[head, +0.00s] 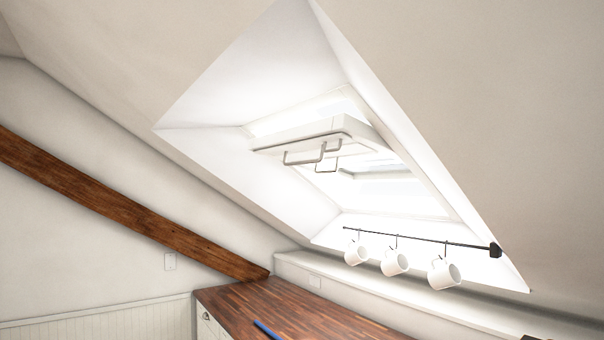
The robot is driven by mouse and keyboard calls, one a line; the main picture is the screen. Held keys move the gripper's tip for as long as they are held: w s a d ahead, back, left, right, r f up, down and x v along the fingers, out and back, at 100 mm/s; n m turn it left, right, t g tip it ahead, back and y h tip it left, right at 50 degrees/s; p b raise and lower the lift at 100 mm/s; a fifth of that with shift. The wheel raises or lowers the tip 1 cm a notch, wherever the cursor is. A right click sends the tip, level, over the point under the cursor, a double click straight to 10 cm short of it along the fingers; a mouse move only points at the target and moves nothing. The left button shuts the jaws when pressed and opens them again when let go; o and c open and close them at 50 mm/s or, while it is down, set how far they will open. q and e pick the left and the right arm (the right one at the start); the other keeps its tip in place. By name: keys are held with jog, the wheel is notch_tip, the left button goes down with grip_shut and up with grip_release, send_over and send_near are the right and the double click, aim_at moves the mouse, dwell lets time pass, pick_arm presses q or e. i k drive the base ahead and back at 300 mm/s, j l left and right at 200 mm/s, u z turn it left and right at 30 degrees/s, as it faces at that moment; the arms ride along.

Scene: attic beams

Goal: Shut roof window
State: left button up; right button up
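The roof window (330,137) is set deep in a white recess in the sloping ceiling. Its sash is tilted out of the frame, with bright gaps above and below it, so it stands open. A grey metal bar handle (304,160) hangs on the sash's near edge, with a second bent bar (328,168) just beside it. Neither of my grippers is in the head view.
Three white mugs (395,263) hang from a dark rail (420,239) across the recess's lower part. Below is a wooden worktop (290,312) with a blue item (267,329) on it. A brown beam (120,200) slopes along the left wall.

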aim_at(365, 138)
jog(key=i+j+z, duration=0.3)
jog(key=z, duration=0.15)
jog(key=i+j+z, duration=0.1)
jog(key=z, duration=0.3)
jog(key=j+z, duration=0.25)
jog(key=z, duration=0.2)
jog(key=i+j+z, duration=0.1)
jog(key=j+z, duration=0.15)
jog(key=z, duration=0.15)
jog(key=j+z, duration=0.2)
jog(key=z, duration=0.2)
